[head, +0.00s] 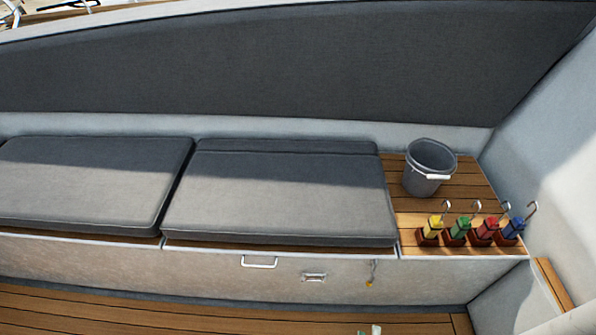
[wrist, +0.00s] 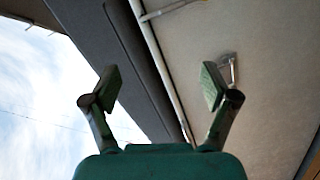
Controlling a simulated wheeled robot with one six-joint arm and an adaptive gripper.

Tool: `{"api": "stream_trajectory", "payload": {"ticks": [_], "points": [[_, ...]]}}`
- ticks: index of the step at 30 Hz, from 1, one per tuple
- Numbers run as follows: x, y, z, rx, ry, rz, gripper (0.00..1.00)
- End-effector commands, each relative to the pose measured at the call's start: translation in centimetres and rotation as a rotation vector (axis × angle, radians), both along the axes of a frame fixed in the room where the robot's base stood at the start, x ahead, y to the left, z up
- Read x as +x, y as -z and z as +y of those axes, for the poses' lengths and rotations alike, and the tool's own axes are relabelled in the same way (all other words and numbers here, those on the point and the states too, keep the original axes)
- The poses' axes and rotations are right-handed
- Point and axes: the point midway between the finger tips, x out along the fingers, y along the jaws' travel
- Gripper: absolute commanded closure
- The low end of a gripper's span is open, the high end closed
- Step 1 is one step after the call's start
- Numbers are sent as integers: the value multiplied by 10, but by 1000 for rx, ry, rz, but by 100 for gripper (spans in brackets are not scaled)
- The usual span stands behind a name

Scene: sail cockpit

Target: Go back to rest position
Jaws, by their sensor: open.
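My gripper (wrist: 157,88) shows in the wrist view with its two green fingers spread wide apart. Nothing is between the fingers. Behind it are the pale locker front with a metal latch (wrist: 228,68), the dark cushion edge and bright sky. The gripper is not clearly visible in the head view; only a small green and pale bit shows at the bottom edge, and I cannot tell what it is.
Two grey seat cushions (head: 280,195) lie on the bench. On its slatted right end stand a grey bucket (head: 428,170) and several coloured handled items in brown holders, among them a yellow one (head: 432,225). The locker front has a handle (head: 260,265). The wooden floor (head: 150,308) looks clear.

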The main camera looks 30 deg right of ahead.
Motion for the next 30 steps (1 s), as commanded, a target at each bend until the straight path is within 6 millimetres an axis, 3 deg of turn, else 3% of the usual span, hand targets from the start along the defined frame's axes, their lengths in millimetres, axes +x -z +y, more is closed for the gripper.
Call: {"api": "stream_trajectory", "payload": {"ticks": [5,11,21,30], "points": [[-15,-37,29,168,-141,-117,15],[-35,-98,70,423,-314,-226,15],[-71,-227,127,850,-491,-278,15],[-91,-341,154,1149,-499,-258,15]]}}
